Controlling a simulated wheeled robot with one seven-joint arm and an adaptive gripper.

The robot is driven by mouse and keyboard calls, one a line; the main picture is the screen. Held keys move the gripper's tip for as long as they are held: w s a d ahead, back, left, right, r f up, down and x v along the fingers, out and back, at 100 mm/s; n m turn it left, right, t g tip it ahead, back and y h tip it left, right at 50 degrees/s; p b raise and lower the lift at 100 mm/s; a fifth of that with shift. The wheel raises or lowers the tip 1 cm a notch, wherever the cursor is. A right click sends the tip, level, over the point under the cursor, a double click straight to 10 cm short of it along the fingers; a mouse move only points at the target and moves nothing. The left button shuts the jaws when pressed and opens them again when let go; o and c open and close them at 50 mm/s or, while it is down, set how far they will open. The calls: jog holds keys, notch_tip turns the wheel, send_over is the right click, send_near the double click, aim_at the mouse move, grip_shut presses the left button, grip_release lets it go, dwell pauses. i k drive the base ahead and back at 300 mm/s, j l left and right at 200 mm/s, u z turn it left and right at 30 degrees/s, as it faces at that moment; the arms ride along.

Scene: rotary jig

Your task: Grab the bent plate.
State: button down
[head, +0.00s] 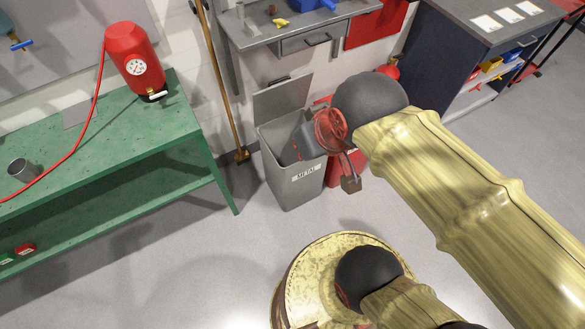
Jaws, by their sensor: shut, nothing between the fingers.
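No plate with a clear bend can be made out. A flat grey piece (76,114) lies at the back of the green bench at the left; it may be the bent plate, but I cannot tell whether it is bent. My gripper (350,183) is at the middle of the head view, pointing downward, far to the right of that piece. It is shut and empty. It shows in front of the grey bin and a red container, and part of it is hidden behind my wrist.
An open grey bin marked METAL (292,192) stands beside a broom (221,85). A grey worktable (262,41) is behind. The floor in front is clear.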

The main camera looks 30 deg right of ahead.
aim_at(254, 32)
jog(key=i+l+z, duration=0.45)
jog(key=i, duration=0.3)
jog(key=l, duration=0.1)
